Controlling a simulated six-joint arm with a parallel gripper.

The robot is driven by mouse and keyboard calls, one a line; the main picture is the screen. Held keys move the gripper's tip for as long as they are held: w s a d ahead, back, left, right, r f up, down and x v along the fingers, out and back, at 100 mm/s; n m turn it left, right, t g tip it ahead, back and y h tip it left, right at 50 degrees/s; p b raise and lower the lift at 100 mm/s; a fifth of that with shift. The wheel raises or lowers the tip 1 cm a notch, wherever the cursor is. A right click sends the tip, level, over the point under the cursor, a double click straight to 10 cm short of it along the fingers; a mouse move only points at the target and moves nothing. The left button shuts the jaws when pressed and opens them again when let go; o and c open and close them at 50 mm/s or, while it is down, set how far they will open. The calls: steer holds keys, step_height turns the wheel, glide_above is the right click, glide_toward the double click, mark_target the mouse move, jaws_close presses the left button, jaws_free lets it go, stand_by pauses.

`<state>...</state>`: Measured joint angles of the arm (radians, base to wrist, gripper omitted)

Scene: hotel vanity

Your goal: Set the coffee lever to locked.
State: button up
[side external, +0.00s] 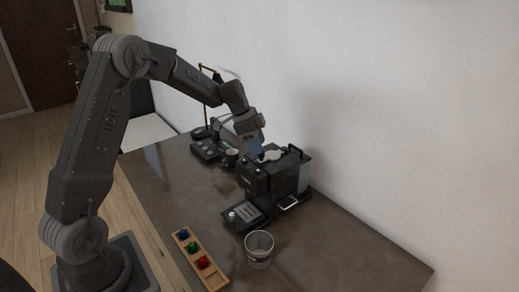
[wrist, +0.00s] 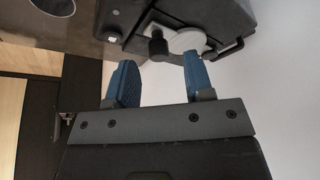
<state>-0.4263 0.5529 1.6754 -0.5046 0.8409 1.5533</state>
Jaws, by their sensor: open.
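The black coffee machine (side external: 256,184) stands on the vanity near the wall. A dark bar (side external: 295,151) rises at its top, beside a pale round part (side external: 272,155). In the wrist view the machine's top (wrist: 190,15) is at the upper edge, with a pale disc (wrist: 187,41), a black knob (wrist: 158,47) and a black bar (wrist: 229,48). I cannot tell for sure which of these is the lever, nor its setting. My gripper (wrist: 160,78) is open and empty, its blue fingers pointing toward the knob, which appears beyond the gap.
A wooden tray (side external: 186,245) with blue, green and red capsules lies near the front edge. A cup (side external: 259,250) stands right of it. A dark tray (side external: 207,152) with small items and a lamp (side external: 204,132) stand at the back. The vanity's right end is clear.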

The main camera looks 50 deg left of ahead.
steer(key=v, duration=1.1)
steer(key=shift+r, duration=0.15)
steer(key=s+d+r+n+t+y, duration=0.1)
steer(key=s+d+r+n, duration=0.2)
steer(key=s+d, duration=0.55)
steer(key=s+d+r+n+y, duration=0.2)
steer(key=s+d+r+n, duration=0.1)
steer(key=s+d, duration=0.55)
steer(key=s+d+f+n+t, duration=0.1)
steer(key=s+d+f+n, duration=0.1)
steer(key=s, duration=0.7)
steer(key=shift+s+f+n, duration=0.25)
steer(key=shift+f+n, duration=0.35)
steer(key=shift+f, duration=0.2)
steer(key=shift+d, duration=0.1)
